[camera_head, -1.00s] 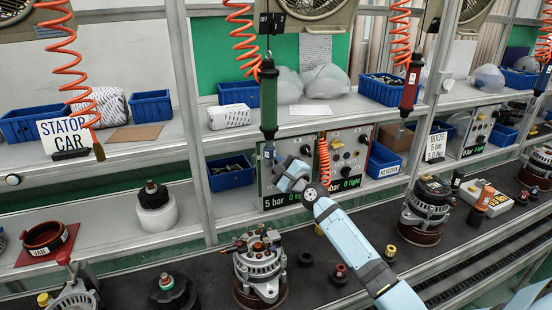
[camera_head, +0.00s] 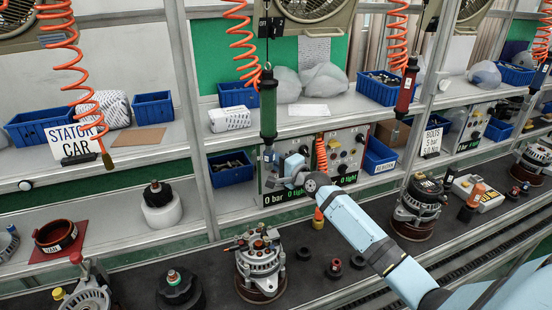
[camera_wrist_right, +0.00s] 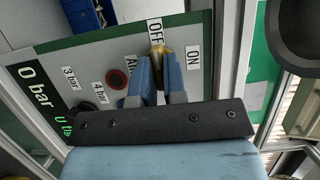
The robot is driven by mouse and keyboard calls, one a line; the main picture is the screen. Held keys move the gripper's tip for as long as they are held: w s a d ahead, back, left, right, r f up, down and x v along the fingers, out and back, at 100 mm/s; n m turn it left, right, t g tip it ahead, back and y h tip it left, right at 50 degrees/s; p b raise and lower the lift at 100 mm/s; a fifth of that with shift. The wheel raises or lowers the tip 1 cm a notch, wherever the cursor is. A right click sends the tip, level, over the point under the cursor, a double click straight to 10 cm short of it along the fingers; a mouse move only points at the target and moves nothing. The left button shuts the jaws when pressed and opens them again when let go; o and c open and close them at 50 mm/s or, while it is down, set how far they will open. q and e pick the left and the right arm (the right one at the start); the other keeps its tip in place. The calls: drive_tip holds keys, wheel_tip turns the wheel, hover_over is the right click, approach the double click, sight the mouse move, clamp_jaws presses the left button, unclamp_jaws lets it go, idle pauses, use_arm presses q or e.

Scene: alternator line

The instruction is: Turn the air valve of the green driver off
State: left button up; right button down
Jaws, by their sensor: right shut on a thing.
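In the right wrist view my right gripper's two blue fingers (camera_wrist_right: 159,68) are closed around the yellow air valve handle (camera_wrist_right: 160,48). The handle lies at the OFF label (camera_wrist_right: 155,31), with the ON label (camera_wrist_right: 193,57) to its right. The panel display (camera_wrist_right: 36,88) reads 0 bar. The fingers partly hide the handle and the AIR label. My left gripper is out of view.
A red driver (camera_head: 406,88) hangs to the right. A blue bin (camera_head: 230,170) stands left of the panel. An alternator (camera_head: 259,262) and several small parts stand on the dark line below my right arm. A metal post (camera_head: 194,120) rises left of the panel.

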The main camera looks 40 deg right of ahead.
idle(0.4)
drive_tip(key=c, duration=1.2)
unclamp_jaws()
drive_tip(key=s, duration=0.4)
drive_tip(key=s+d+b, duration=0.1)
drive_tip(key=s, duration=0.4)
drive_tip(key=s+d, duration=0.1)
drive_tip(key=s, duration=0.3)
drive_tip(key=shift+s+d, duration=0.1)
drive_tip(key=shift+s, duration=0.25)
